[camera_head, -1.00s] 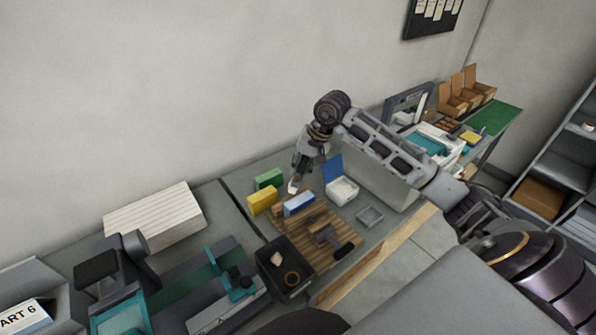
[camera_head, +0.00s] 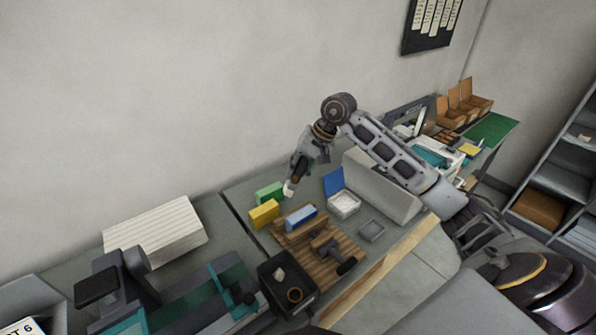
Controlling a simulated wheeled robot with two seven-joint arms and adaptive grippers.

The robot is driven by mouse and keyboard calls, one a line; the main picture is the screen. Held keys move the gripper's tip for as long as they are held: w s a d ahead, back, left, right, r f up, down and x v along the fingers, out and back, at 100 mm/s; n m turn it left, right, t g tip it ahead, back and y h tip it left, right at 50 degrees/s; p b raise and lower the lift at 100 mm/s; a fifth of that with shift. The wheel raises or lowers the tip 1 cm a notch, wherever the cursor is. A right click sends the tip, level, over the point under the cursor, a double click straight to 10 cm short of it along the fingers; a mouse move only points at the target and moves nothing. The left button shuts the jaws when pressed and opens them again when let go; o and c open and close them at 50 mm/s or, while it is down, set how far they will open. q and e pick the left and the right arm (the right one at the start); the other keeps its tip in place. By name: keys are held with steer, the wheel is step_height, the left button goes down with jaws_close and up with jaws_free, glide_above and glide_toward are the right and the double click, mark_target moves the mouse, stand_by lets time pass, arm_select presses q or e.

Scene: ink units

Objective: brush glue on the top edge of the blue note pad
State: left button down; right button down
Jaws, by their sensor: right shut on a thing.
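My right gripper (camera_head: 298,175) is above and behind the blue pad, near the green block. It is shut on a small tool, likely the glue brush, whose pale tip (camera_head: 289,188) points down, apart from the pad. The gripper hides most of the tool. Any glue on the pad is too small to tell. My left gripper is out of view.
An open white box with a blue lid (camera_head: 344,205) and a small grey tray (camera_head: 371,231) stand right of the board. A black bin (camera_head: 287,284) stands in front; a paper stack (camera_head: 155,226) lies left.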

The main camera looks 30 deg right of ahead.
steer(key=shift+a, duration=0.1)
steer(key=shift+f, duration=0.1)
steer(key=shift+f+b, duration=0.75)
steer(key=shift+f, duration=1.6)
steer(key=shift+w, duration=0.1)
